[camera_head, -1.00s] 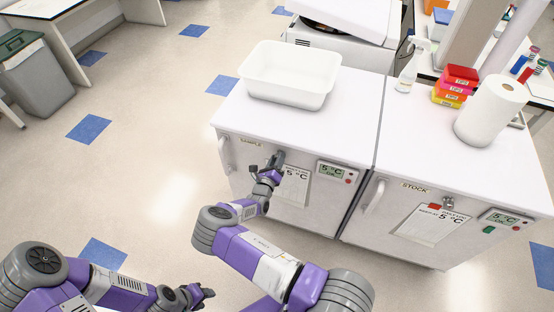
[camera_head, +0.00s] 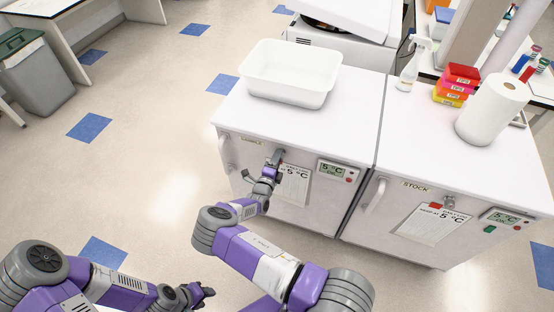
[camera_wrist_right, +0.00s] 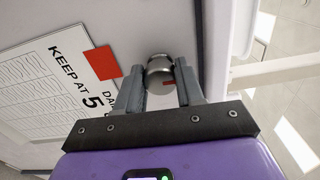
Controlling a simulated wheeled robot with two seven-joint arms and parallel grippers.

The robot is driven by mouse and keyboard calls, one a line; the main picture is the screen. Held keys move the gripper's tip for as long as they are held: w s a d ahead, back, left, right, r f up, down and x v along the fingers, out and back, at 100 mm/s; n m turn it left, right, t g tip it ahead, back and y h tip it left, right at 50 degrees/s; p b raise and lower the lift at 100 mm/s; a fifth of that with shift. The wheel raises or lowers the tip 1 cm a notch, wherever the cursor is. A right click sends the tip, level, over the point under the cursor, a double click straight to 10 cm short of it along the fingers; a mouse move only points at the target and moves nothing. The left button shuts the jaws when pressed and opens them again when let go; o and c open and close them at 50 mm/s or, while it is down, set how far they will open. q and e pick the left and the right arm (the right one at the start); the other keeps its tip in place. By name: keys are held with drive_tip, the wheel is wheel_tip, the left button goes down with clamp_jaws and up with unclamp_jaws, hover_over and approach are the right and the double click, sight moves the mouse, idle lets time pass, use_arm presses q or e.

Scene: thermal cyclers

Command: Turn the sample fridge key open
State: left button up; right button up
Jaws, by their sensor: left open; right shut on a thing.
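The sample fridge (camera_head: 228,155) is the left of two white units, under a "SAMPLE" label (camera_head: 252,141); its door is shut. My right gripper (camera_head: 263,164) is at the upper part of this door and hides the key in the head view. In the right wrist view the silver round lock (camera_wrist_right: 160,64) sits just beyond the fingertips of my right gripper (camera_wrist_right: 160,82). The fingers are shut on the key, of which little shows; a small red mark is visible between them. My left gripper (camera_head: 203,293) is open and empty, low in front, away from the fridge.
The stock fridge (camera_head: 375,240) stands to the right, with its own lock (camera_head: 448,202) and handle. A white tub (camera_head: 290,75), spray bottle (camera_head: 411,65), tip boxes (camera_head: 457,85) and paper roll (camera_head: 492,110) stand on top.

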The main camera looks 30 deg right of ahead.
drive_tip(key=shift+n, duration=0.4)
drive_tip(key=o, duration=1)
drive_tip(key=shift+o, duration=0.2)
drive_tip(key=p+v, duration=0.1)
drive_tip(key=v, duration=0.6)
drive_tip(key=shift+s+a, duration=0.2)
